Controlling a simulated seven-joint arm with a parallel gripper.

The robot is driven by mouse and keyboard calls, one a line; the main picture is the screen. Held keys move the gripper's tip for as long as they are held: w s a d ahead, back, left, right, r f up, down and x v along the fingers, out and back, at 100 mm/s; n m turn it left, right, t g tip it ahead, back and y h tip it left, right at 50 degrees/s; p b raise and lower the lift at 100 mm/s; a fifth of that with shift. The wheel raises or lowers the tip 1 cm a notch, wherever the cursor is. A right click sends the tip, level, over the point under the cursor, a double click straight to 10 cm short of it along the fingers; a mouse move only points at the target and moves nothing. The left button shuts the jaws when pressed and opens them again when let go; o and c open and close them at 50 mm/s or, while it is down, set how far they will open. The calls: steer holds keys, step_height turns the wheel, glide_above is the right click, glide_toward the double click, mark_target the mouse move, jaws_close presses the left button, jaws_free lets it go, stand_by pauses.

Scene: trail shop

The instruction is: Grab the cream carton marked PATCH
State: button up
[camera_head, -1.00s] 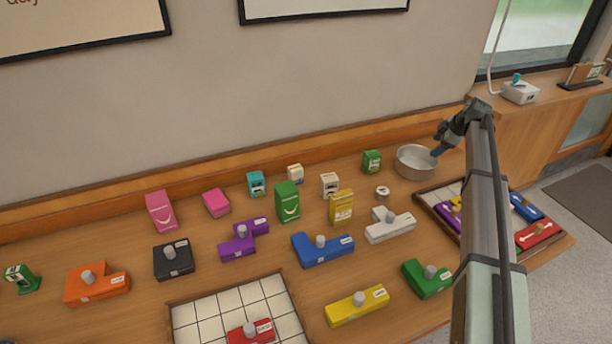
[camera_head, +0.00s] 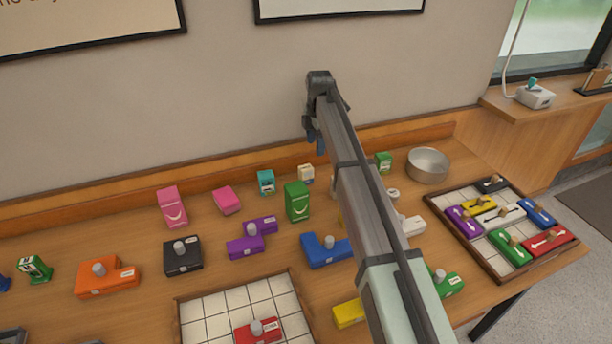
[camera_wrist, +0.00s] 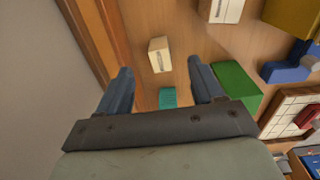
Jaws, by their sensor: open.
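A small cream carton (camera_head: 306,174) stands at the back of the counter, just right of a teal carton (camera_head: 267,182). It also shows in the wrist view (camera_wrist: 160,58), ahead of my fingertips and roughly between their lines. A second, larger pale carton shows at the top of the wrist view (camera_wrist: 226,10); my arm mostly hides it in the head view. The print on both is too small to read, so I cannot tell which is marked PATCH. My gripper (camera_head: 315,143) is open and empty, above the back of the counter near the small cream carton.
A green carton (camera_head: 297,202) stands close by and lies beside my right finger in the wrist view. The wall and wooden backboard (camera_head: 375,136) run close behind. A metal bowl (camera_head: 428,165) and a tray of coloured blocks (camera_head: 466,238) are at the right.

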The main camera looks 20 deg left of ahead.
mark_target(306, 174)
steer(key=shift+n, duration=0.3)
steer(key=f, duration=0.2)
steer(key=s+a+f, duration=0.1)
steer(key=f, duration=0.2)
steer(key=s+a+f, duration=0.1)
steer(key=f, duration=0.1)
steer(key=shift+s+a+f, duration=0.1)
steer(key=shift+f, duration=0.25)
steer(key=shift+a+f, duration=0.15)
steer(key=shift+f, duration=1.3)
steer(key=shift+a+f, duration=0.1)
steer(key=shift+f, duration=1.35)
steer(key=shift+c, duration=0.4)
steer(key=c, duration=1)
steer(key=shift+w, duration=0.2)
